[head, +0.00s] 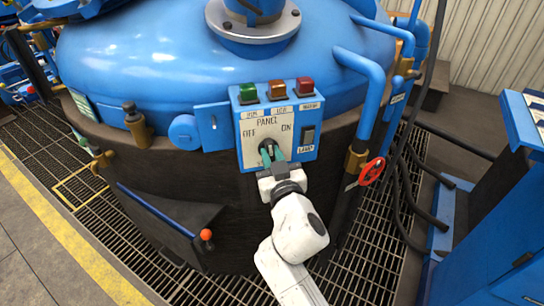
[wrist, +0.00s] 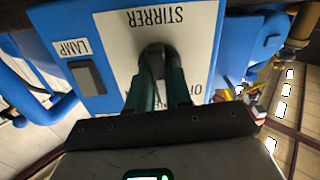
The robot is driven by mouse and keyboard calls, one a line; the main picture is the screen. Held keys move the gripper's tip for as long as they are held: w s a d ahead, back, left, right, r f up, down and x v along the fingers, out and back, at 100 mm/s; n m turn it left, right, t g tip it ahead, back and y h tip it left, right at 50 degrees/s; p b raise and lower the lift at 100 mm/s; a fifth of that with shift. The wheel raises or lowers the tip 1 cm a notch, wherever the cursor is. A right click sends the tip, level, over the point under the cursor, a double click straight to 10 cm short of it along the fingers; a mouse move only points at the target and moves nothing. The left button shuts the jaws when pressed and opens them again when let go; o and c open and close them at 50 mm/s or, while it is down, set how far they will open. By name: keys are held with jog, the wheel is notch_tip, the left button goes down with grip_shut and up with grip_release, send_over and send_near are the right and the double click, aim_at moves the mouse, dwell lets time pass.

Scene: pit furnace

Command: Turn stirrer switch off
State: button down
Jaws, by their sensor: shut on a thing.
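The stirrer switch (wrist: 154,56) is a dark rotary knob on the pale label plate of a blue panel box (head: 308,106). The plate reads OFF on the left and ON on the right in the head view, and STIRRER shows upside down in the wrist view. My gripper (head: 270,151) reaches the panel from below, and its two teal fingers are shut on the switch. In the wrist view, the fingers (wrist: 158,82) stand on either side of the dark knob. They hide much of it, so I cannot tell for sure which label it points to.
Green (head: 247,93), amber (head: 277,89) and red (head: 305,86) lamps top the panel. A dark lamp rocker switch (head: 307,135) sits right of the knob. A blue pipe (head: 372,100) and red handwheel (head: 372,171) stand close on the right. An orange-knobbed lever (head: 206,235) is lower left.

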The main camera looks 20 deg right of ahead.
jog(key=n, duration=0.4)
jog(key=shift+n+p, duration=0.5)
jog(key=shift+n, duration=1.4)
jog(key=shift+a, duration=0.1)
jog(key=c, duration=1)
grip_release()
jog(key=shift+c, duration=0.2)
jog(key=s+a+b, duration=0.1)
jog(key=s, duration=0.9)
jog(key=shift+s+a, duration=0.2)
jog(key=shift+s, duration=0.15)
